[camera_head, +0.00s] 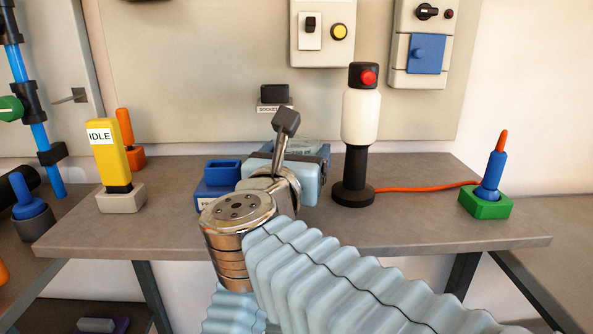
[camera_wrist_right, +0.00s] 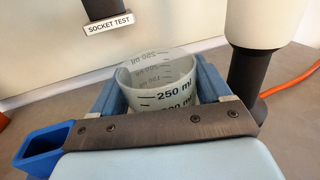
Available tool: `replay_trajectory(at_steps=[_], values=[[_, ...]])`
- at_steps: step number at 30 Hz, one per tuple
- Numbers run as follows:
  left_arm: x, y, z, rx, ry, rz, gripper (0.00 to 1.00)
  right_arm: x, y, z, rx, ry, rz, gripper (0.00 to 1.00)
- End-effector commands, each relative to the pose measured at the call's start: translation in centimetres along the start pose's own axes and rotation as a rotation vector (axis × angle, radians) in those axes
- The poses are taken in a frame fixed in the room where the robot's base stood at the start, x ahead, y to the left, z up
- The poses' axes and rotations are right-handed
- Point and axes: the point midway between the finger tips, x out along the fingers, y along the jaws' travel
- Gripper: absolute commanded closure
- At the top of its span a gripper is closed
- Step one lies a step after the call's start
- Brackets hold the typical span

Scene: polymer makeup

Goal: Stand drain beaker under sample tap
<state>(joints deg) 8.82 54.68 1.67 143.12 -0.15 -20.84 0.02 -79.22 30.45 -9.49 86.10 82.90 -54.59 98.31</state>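The drain beaker is a translucent cup with dark "250 ml" markings. In the right wrist view the drain beaker (camera_wrist_right: 165,95) stands upright between the two blue fingers, with no clear gap on either side. In the head view only its upper part (camera_head: 300,146) shows behind my right gripper (camera_head: 288,160), over the middle of the bench. My right gripper is closed around it; whether its base touches the bench is hidden. A blue pipe (camera_head: 26,75) with a green knob (camera_head: 10,108) stands at far left; I cannot tell whether it carries the sample tap. My left gripper is out of view.
A blue open holder (camera_head: 218,173) is close left of the gripper. A black-and-white post (camera_head: 359,125) with a red button is close right. A yellow IDLE block (camera_head: 109,153) is at left, a green holder (camera_head: 486,205) at right. The bench front (camera_head: 140,236) is clear.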

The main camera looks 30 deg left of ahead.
Motion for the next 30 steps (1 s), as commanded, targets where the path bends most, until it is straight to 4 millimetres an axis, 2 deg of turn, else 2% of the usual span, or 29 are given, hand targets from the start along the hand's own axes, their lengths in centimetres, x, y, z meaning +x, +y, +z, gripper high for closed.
replay_trajectory(at_steps=[1,6,7,8,14,19,22,30], values=[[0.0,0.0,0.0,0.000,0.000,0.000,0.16,0.0,0.0,0.0,0.000,0.000,0.000,0.31],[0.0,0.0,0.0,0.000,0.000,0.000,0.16,0.0,0.0,0.0,0.000,0.000,0.000,0.56],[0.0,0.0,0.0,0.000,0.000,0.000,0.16,0.0,0.0,0.0,0.000,0.000,0.000,0.56],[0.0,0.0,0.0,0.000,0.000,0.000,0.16,0.0,0.0,0.0,0.000,0.000,0.000,0.61],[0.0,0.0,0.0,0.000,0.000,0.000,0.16,0.0,0.0,0.2,0.001,0.000,0.000,0.61],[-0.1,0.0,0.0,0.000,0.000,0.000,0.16,0.0,-0.1,1.4,0.004,-0.001,0.000,0.61],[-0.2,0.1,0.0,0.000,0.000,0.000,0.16,0.0,-0.1,3.3,0.006,-0.002,-0.001,0.61],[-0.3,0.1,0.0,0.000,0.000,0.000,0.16,-4.5,-1.4,8.8,0.007,-0.002,0.002,0.61]])
